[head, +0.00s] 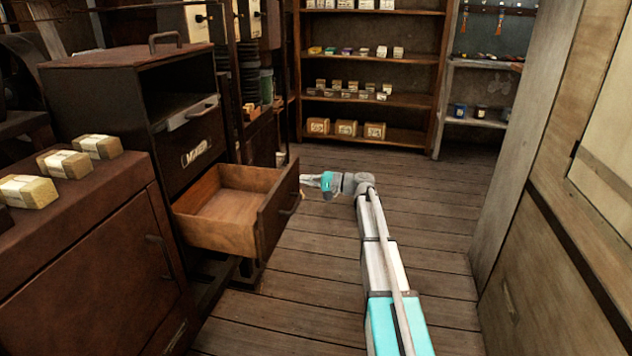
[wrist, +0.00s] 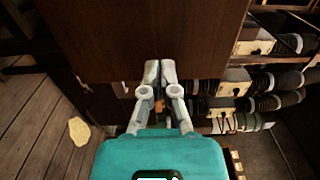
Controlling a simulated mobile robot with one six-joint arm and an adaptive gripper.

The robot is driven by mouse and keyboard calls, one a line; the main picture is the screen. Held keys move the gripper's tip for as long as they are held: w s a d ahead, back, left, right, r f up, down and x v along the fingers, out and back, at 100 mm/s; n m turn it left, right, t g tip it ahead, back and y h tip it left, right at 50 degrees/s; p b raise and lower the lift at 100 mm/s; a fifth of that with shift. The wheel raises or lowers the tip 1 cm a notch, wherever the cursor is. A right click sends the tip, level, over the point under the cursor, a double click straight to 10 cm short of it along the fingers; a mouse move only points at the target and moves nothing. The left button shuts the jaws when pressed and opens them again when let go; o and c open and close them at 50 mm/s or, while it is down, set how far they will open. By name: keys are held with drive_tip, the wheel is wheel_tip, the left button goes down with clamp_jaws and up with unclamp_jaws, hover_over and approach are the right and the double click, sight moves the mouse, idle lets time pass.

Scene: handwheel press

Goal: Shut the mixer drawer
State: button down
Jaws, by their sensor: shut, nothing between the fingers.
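The mixer drawer (head: 226,203) is pulled well out of the dark cabinet below the white MIXER label (head: 196,152). It looks empty, with a pale wood inside and a dark front with a handle (head: 291,203). My gripper (head: 306,181) is shut and empty. It is beside the far end of the drawer front, on its outer side. In the wrist view, my gripper's fingertips (wrist: 159,70) overlap the lower edge of a flat brown panel (wrist: 145,35), which looks like the drawer front. I cannot tell whether they touch it.
A cabinet (head: 90,270) with several wrapped blocks (head: 97,146) stands at the front left. Shelves (head: 372,100) line the back. A wooden wall (head: 560,230) closes the right. The plank floor (head: 290,315) is clear around my arm.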

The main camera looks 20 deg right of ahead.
drive_tip(key=shift+w+a, duration=0.2)
drive_tip(key=shift+a, duration=0.1)
